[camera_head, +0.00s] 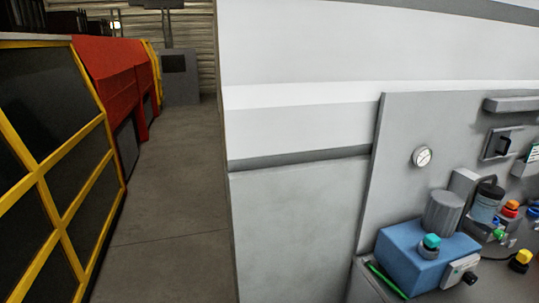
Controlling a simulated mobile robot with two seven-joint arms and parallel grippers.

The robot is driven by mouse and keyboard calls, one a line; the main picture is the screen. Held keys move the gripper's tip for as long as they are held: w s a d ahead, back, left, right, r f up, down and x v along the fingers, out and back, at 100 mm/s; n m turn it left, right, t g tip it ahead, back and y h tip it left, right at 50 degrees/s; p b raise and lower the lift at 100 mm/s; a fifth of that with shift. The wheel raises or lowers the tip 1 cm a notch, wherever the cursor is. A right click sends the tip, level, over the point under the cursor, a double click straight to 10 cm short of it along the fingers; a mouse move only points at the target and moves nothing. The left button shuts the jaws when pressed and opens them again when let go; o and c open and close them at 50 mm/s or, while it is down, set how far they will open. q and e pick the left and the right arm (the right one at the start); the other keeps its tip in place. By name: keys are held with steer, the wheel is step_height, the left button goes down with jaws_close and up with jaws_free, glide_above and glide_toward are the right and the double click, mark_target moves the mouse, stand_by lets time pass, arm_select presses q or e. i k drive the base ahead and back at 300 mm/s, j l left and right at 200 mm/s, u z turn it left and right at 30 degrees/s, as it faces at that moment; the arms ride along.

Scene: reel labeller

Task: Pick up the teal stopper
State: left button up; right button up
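The teal stopper (432,241) is at the lower right of the head view. It sits upright on a grey round collar on top of a blue box (408,262). Neither of my grippers shows in this view. No gripper is near the stopper in what I can see.
A grey cylinder (444,213) stands behind the stopper. Right of it are a dark-capped jar (486,203), a red-orange knob (511,208) and a yellow button (523,257). A green stick (386,281) lies left of the box. The aisle floor (170,200) at left is clear.

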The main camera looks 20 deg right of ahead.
mark_target(431, 241)
steer(key=i+z, duration=0.1)
steer(key=z, duration=0.3)
steer(key=j+z, duration=0.15)
steer(key=z, duration=0.25)
steer(key=i+j+z, duration=0.1)
steer(key=z, duration=0.35)
steer(key=j+z, duration=0.15)
steer(key=z, duration=0.25)
steer(key=i, duration=0.05)
